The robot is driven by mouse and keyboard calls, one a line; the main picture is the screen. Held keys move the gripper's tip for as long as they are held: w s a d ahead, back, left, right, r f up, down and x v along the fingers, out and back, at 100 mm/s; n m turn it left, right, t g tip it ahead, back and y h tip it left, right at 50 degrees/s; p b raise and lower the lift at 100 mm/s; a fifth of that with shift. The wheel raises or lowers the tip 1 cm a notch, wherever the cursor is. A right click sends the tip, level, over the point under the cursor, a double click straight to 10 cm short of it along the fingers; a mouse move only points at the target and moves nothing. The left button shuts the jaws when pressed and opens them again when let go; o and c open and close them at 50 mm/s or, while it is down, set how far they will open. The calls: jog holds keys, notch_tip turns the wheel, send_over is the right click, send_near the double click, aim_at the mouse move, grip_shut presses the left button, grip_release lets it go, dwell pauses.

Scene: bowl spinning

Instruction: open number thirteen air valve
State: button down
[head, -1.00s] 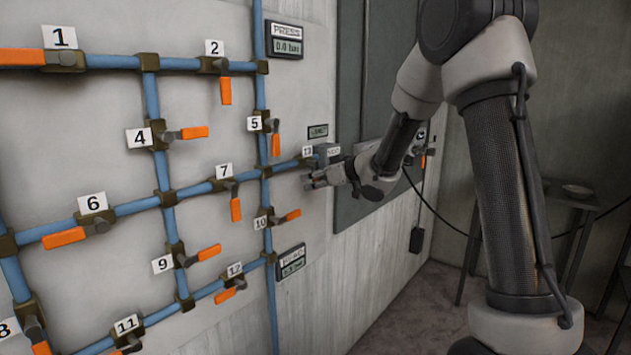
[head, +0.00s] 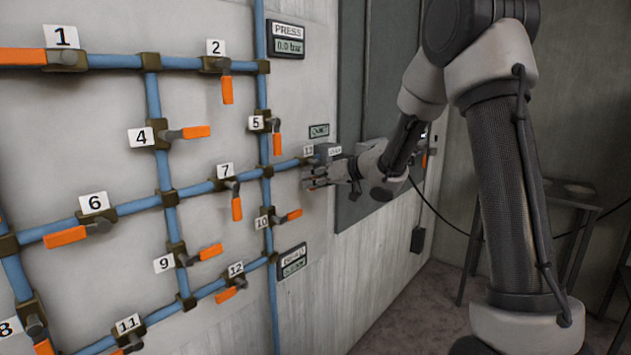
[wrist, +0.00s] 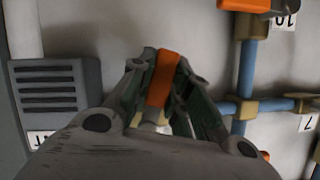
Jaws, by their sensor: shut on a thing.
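The number thirteen valve sits at the right end of the middle blue pipe, beside its small label (head: 308,151); its body is mostly hidden by my gripper (head: 308,178). In the wrist view, its orange handle (wrist: 163,78) lies between the two fingers of my gripper (wrist: 160,68). The fingers are shut on the handle, one on each side. The valve body below the handle is largely covered by the gripper.
Valve 10 (head: 291,215) and its handle are just below left of my gripper. Valve 5 (head: 277,140) is above left. A grey slatted box (wrist: 50,90) is close beside the gripper. A pressure display (head: 288,39) reads 0.0 bar.

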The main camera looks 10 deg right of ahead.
jog(key=shift+s+a+r+m+g+y, duration=0.2)
jog(key=shift+s+a+m+g+y, duration=0.15)
jog(key=shift+m+y, duration=0.4)
jog(key=shift+m, duration=0.25)
jog(key=c, duration=1.3)
grip_release()
jog(key=v, duration=1.2)
jog(key=shift+a+r, duration=0.1)
jog(key=shift+r, duration=0.05)
